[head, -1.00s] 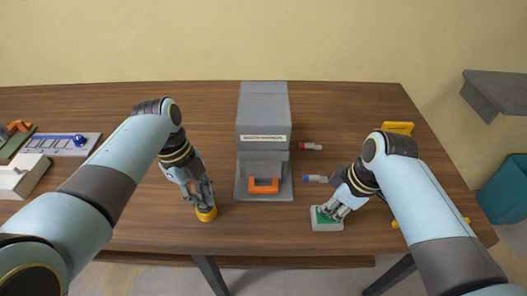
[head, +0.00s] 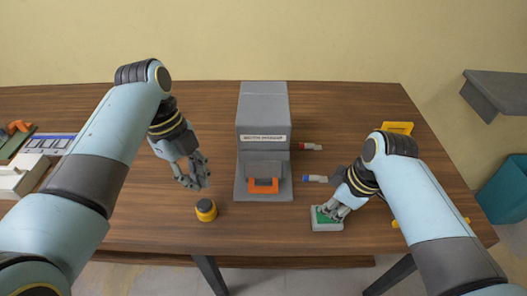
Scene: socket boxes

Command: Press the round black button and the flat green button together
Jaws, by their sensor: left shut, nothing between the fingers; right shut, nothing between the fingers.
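The round black button (head: 205,205) sits on a yellow base near the table's front edge, left of the grey machine. My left gripper (head: 197,186) is shut and empty, raised above and slightly behind the button, apart from it. The flat green button (head: 323,217) is set in a pale square base near the front edge, right of the machine. My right gripper (head: 329,213) is shut and empty, with its fingertips down at the green button. The fingers cover part of the green surface, and I cannot tell whether it is pressed in.
A grey machine (head: 263,120) with an orange handle (head: 263,186) stands between the arms. A red-tipped piece (head: 310,147) and a blue-tipped piece (head: 316,179) lie right of it. A white box (head: 17,179) stands at far left. The table between the two buttons is clear.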

